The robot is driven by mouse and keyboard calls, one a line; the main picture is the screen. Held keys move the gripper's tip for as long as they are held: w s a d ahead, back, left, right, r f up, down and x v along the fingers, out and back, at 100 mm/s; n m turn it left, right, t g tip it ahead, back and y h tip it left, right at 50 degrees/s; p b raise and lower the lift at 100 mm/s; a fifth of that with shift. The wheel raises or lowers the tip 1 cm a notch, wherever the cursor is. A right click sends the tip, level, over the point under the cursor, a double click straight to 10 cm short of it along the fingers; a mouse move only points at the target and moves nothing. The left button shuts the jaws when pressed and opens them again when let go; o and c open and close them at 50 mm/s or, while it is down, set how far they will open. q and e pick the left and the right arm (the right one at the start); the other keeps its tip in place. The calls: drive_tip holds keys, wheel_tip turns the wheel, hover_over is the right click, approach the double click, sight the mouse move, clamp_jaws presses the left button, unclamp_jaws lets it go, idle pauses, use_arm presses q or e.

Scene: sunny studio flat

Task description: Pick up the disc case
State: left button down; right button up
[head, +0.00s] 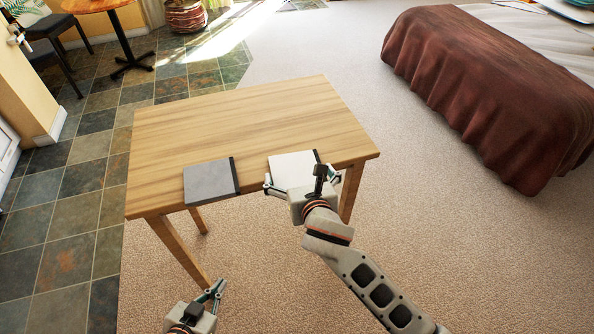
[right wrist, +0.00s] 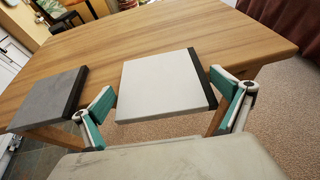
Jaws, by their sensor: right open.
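Two flat square cases with dark spines lie on the wooden table, jutting over its near edge: a white one (head: 291,167) and a grey one (head: 208,182) to its left. I cannot tell from the pictures which is the disc case. My right gripper (head: 302,181) is open at the white case's near side. In the right wrist view, the white case (right wrist: 160,82) lies between and just beyond the two teal-padded fingers (right wrist: 163,104), with no grip on it. My left gripper (head: 212,290) hangs low, below the table's near edge; its opening is unclear.
The table (head: 240,120) is otherwise bare. The grey case (right wrist: 52,97) is close to the left finger in the wrist view. A bed with a brown cover (head: 490,85) stands right. A round table (head: 95,5) and chair (head: 50,40) are far left. Carpet around is clear.

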drive_tip(key=c, duration=0.8)
drive_tip(key=shift+c, duration=0.2)
